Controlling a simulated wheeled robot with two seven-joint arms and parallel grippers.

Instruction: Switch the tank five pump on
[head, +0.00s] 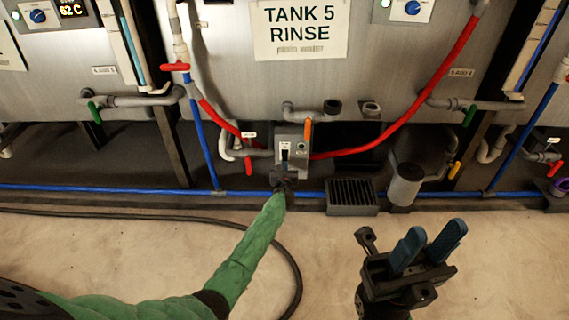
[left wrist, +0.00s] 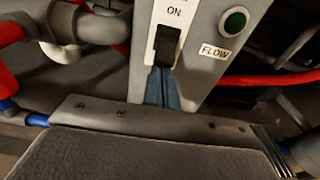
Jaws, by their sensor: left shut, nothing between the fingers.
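The tank five pump box (head: 303,160) is a small grey box low under the "TANK 5 RINSE" sign (head: 300,27). In the left wrist view its black switch (left wrist: 166,42) sits on a white plate below the word "ON". I cannot tell which way the switch is set. A dark green round lamp (left wrist: 235,20), labelled "FLOW", is to its right. My left gripper (left wrist: 162,88) is shut and empty, its blue fingertips right below the switch, at or very near its lower end. It also shows in the head view (head: 284,177). My right gripper (head: 427,246) is open and empty, well away from the box.
A red hose (head: 425,95) and blue pipes (head: 110,188) run around the box. An orange handle (head: 307,132) stands beside its top. A black grate (head: 352,193) and a grey cylinder (head: 405,185) are to the right. The floor (head: 150,245) in front has a black cable.

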